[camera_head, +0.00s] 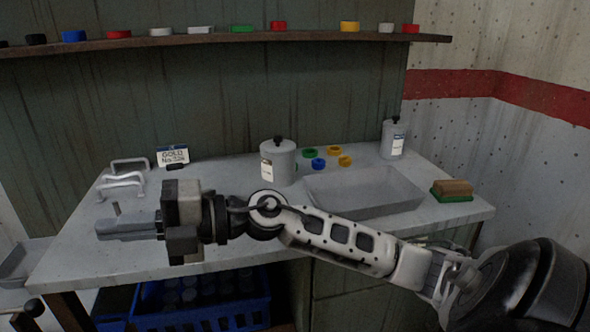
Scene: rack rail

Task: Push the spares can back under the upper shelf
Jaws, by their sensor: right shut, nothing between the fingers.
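Two pale grey lidded cans with black knobs stand upright on the worktop (75,255). The larger can (283,166) is near the middle, and the smaller can (392,141) is at the back right. Their labels are too small to read, so I cannot tell which is the spares can. The upper shelf (210,40) runs along the back wall, above both cans. My right gripper (108,227) is shut and empty, over the left front of the worktop, pointing left. It is left of both cans and apart from them. My left gripper is not in view.
A grey tray (411,194) lies right of the larger can, with coloured rings (333,150) behind it. Metal handles (122,180) and a sign (173,157) are at the left. A blue crate (205,320) sits below.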

